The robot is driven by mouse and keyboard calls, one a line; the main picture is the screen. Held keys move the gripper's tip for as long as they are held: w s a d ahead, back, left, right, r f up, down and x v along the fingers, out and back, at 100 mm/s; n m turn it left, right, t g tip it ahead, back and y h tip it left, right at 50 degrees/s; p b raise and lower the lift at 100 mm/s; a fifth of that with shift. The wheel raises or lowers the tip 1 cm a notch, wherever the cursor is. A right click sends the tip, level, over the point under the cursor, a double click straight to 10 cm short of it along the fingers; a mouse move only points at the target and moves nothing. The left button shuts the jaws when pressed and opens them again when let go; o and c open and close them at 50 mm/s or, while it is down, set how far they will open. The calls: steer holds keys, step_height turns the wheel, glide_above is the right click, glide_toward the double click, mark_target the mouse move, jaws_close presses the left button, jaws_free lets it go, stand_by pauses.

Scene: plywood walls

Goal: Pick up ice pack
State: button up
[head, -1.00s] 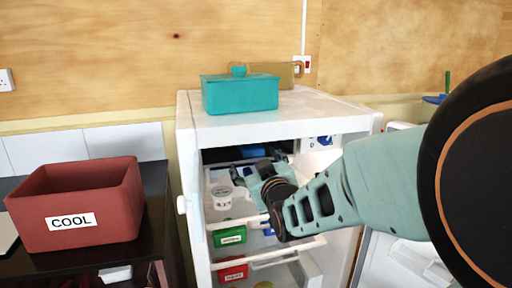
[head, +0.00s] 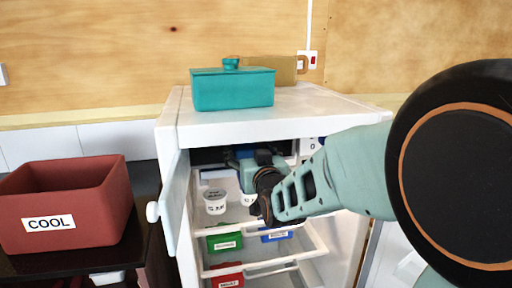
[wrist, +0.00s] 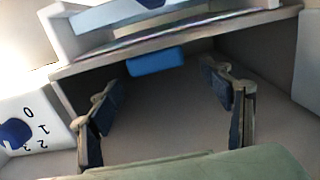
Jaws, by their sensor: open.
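The ice pack (wrist: 155,62) is a small blue block, seen in the wrist view ahead of my gripper. It lies in the fridge's top compartment, at the edge of a pale surface. My gripper (wrist: 160,90) is open and empty, its two dark fingers spread to either side. The ice pack shows in the gap beyond the fingertips, apart from them. In the head view my gripper (head: 258,163) reaches into the top compartment, and the ice pack cannot be made out behind it.
The white fridge (head: 290,120) stands open, with a teal lidded dish (head: 232,92) on top. White tubs (head: 214,200) and labelled boxes (head: 224,240) sit below my gripper. A dial (wrist: 25,125) is close on the left in the wrist view. A red COOL bin (head: 65,205) stands left.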

mark_target(246, 145)
steer(key=shift+x, duration=3.05)
steer(key=shift+d+f, duration=0.1)
steer(key=shift+f, duration=0.05)
steer(key=c, duration=1.3)
steer(key=shift+c, duration=0.6)
